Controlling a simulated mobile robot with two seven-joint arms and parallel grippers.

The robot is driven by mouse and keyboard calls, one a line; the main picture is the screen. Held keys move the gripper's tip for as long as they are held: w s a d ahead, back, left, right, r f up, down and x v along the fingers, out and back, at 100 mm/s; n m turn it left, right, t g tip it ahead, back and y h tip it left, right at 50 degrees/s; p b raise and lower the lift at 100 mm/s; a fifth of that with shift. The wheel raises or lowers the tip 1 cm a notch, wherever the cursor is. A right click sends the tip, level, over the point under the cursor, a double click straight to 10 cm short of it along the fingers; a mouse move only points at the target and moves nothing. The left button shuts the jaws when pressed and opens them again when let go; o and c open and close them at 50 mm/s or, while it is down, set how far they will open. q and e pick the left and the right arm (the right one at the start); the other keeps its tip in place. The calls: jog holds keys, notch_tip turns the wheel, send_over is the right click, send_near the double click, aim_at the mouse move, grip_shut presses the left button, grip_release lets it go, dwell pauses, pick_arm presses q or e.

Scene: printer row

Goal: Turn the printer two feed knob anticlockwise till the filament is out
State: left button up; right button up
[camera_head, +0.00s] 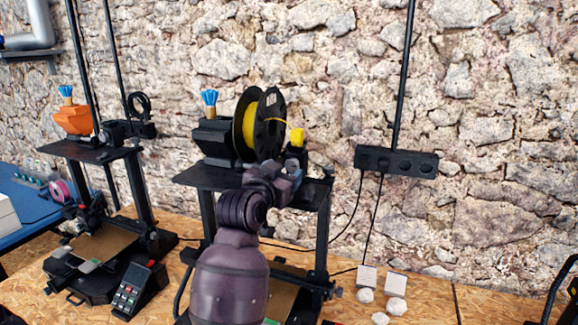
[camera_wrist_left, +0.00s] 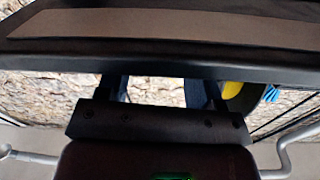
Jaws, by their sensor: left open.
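The printer in the middle of the head view has a dark top shelf (camera_head: 200,177) bearing a black spool (camera_head: 270,110) of yellow filament (camera_head: 249,125). A small yellow part (camera_head: 297,137), possibly the feed knob, shows just right of the spool. My left gripper (camera_head: 292,172) is in front of the shelf's right part, just below the yellow part. It is open, and its fingers (camera_wrist_left: 160,91) show only stone wall between them in the wrist view. The gripper hides part of the shelf; I cannot tell whether it touches anything. My right gripper is out of view.
A second printer (camera_head: 100,265) with an orange pot (camera_head: 72,118) stands at left. A blue brush (camera_head: 209,98) stands beside the spool. A power strip (camera_head: 396,161) hangs on the wall. Small white pieces (camera_head: 396,284) lie right of the printer. A dark bar (camera_wrist_left: 160,45) crosses the wrist view.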

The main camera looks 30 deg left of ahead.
aim_at(291, 166)
pick_arm(q)
jog(key=shift+w+a, duration=0.15)
jog(key=shift+w, duration=0.7)
jog(key=shift+w+a, duration=0.15)
jog(key=shift+w, duration=0.65)
jog(key=shift+c, duration=0.2)
jog(key=c, duration=0.9)
jog(key=shift+n, duration=0.9)
jog(key=o, duration=0.9)
jog(key=shift+o, duration=0.2)
jog(key=shift+s, duration=0.1)
jog(key=s+d+b, duration=0.1)
jog(key=s+d, duration=0.1)
jog(key=s, duration=0.8)
jog(key=shift+s, duration=0.25)
